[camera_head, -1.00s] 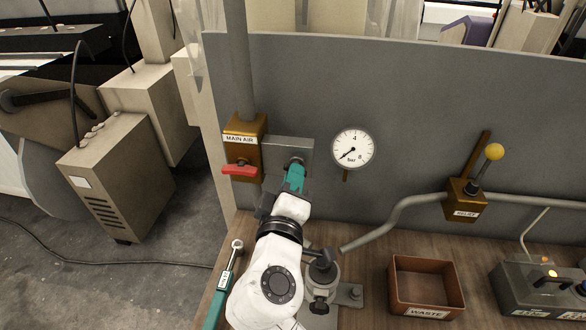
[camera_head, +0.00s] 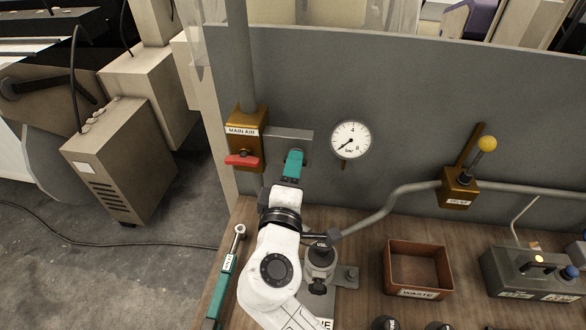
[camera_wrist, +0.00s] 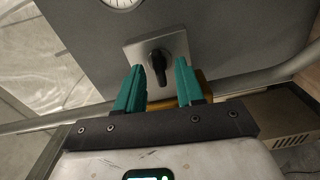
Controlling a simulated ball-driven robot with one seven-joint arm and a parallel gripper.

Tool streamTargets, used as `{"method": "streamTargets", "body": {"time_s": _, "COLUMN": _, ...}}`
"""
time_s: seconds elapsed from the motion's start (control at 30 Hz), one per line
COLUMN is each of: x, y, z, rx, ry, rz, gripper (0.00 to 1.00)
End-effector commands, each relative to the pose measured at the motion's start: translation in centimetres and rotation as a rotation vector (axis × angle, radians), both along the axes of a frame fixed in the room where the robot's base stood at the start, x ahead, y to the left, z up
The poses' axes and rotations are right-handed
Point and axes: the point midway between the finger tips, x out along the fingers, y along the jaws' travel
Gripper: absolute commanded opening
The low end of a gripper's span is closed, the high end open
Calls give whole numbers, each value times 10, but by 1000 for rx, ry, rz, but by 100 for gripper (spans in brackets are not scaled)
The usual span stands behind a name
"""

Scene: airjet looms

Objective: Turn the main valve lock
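The main valve lock is a black knob (camera_wrist: 157,65) on a square grey plate (camera_wrist: 135,50) in the wrist view. The plate (camera_head: 285,133) also shows in the head view, right of the brass MAIN AIR valve (camera_head: 240,140) with its red handle (camera_head: 242,160). My gripper (camera_wrist: 159,70) has teal fingers spread apart. The knob appears in the gap between them, in front of the fingertips or level with them; I cannot tell which. I see no contact. In the head view my gripper (camera_head: 294,162) hides the knob.
A pressure gauge (camera_head: 350,140) is on the panel right of the plate. A teal-handled tool (camera_head: 226,270) lies at the bench's left edge. A WASTE bin (camera_head: 417,270), a relief valve with a yellow knob (camera_head: 487,144) and a control box (camera_head: 525,275) stand to the right.

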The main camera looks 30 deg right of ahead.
Motion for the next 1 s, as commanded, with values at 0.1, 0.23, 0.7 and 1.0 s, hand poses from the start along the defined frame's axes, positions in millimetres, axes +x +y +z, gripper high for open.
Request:
{"method": "streamTargets", "body": {"time_s": 0.1, "x": -7, "y": 6, "z": 0, "rx": 0, "ry": 1, "rz": 3, "gripper": 37}}
{"method": "streamTargets", "body": {"time_s": 0.23, "x": -16, "y": 13, "z": 0, "rx": 0, "ry": 1, "rz": 3, "gripper": 37}}
{"method": "streamTargets", "body": {"time_s": 0.7, "x": -47, "y": 34, "z": 0, "rx": 1, "ry": -1, "rz": 1, "gripper": 37}}
{"method": "streamTargets", "body": {"time_s": 1.0, "x": -48, "y": 35, "z": 0, "rx": 1, "ry": -1, "rz": 0, "gripper": 37}}
